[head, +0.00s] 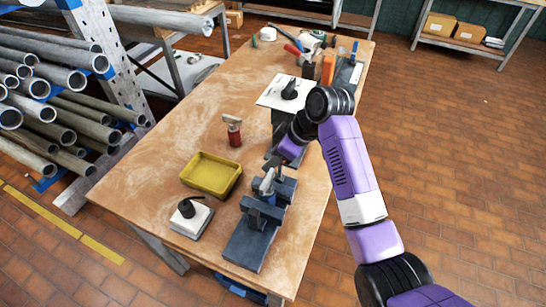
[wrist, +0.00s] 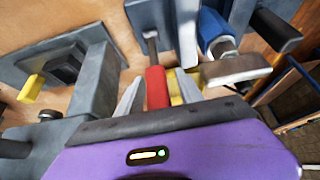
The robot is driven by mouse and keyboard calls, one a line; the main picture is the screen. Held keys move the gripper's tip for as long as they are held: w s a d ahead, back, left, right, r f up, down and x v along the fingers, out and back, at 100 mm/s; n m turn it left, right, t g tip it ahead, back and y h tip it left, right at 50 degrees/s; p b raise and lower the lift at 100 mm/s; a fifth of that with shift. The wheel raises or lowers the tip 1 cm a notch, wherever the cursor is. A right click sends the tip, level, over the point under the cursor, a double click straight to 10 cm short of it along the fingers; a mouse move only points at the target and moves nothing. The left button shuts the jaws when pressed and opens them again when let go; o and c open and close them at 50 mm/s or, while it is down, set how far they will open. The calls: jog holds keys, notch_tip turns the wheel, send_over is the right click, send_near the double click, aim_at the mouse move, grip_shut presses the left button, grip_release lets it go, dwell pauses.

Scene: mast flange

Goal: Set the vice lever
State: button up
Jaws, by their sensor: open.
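The blue-grey vice (head: 246,243) stands at the front right of the wooden table in the head view. In the wrist view, a lever with a red grip (wrist: 157,88) on a thin grey rod shows close up, with grey vice blocks (wrist: 97,75) around it. My gripper (wrist: 158,95) is open, its two grey fingers on either side of the red grip. I cannot tell whether either finger touches it. In the head view my gripper (head: 278,164) is low over the back of the vice, and the red grip cannot be made out.
A blue cylinder (wrist: 212,28) and a metal bar (wrist: 235,70) are close to the right finger. The table's left part is clear.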

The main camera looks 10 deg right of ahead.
jog(key=b+v, duration=0.1)
jog(key=v, duration=0.6)
jog(key=shift+r, duration=0.2)
jog(key=shift+s+d, duration=0.1)
jog(key=shift+d, duration=0.05)
